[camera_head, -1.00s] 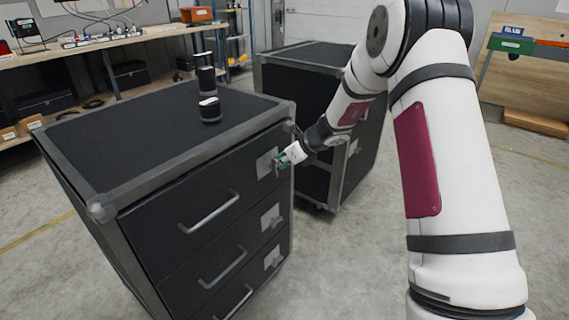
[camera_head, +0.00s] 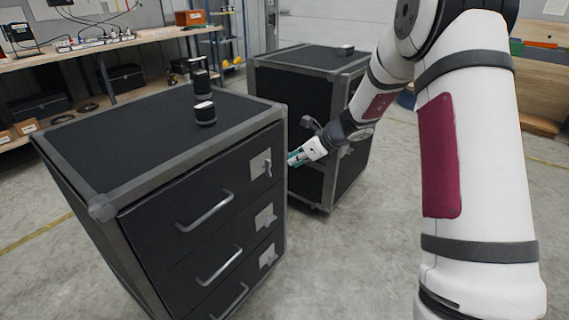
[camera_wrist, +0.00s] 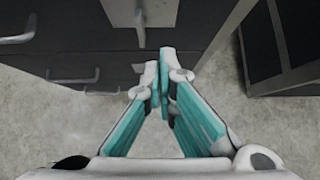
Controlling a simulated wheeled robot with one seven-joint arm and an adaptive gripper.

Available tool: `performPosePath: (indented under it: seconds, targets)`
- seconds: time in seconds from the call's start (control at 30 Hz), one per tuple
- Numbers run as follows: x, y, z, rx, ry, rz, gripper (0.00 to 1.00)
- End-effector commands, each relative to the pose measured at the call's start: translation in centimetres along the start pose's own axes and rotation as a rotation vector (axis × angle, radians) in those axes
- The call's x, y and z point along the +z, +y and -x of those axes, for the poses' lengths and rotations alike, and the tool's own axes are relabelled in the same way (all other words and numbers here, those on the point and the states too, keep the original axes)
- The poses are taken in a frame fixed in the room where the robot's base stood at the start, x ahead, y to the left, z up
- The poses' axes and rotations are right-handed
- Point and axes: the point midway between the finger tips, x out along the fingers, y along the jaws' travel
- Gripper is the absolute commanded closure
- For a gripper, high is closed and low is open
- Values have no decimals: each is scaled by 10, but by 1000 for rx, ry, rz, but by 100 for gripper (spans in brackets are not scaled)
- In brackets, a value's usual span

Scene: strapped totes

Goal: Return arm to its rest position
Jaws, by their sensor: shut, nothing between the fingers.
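My gripper (camera_head: 294,160) is in the gap at the right edge of the near black drawer case (camera_head: 150,142), a little right of the top drawer's latch plate (camera_head: 260,165). Its teal fingers meet at the tips and hold nothing, as the wrist view also shows (camera_wrist: 165,55). The gripper is apart from the latch. My white arm runs from the right side of the head view down to it. All the case's drawers look closed, with their grey handles (camera_head: 205,212) facing front.
A second black case (camera_head: 295,95) stands close behind my gripper, with a small dark item (camera_head: 345,50) on top. Dark cylinders (camera_head: 204,112) stand on the near case. A workbench (camera_head: 80,56) lines the left wall. Grey floor is open in front and to the right.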

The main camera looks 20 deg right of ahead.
Motion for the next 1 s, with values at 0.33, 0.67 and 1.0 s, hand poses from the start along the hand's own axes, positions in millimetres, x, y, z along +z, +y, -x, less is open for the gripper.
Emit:
performPosePath:
  seconds: [0.33,0.67,1.0]
  targets:
    - [-1,0,35,2,2,-1,100]
    - [29,49,72,66,7,265,100]
    - [42,191,178,275,58,1042,100]
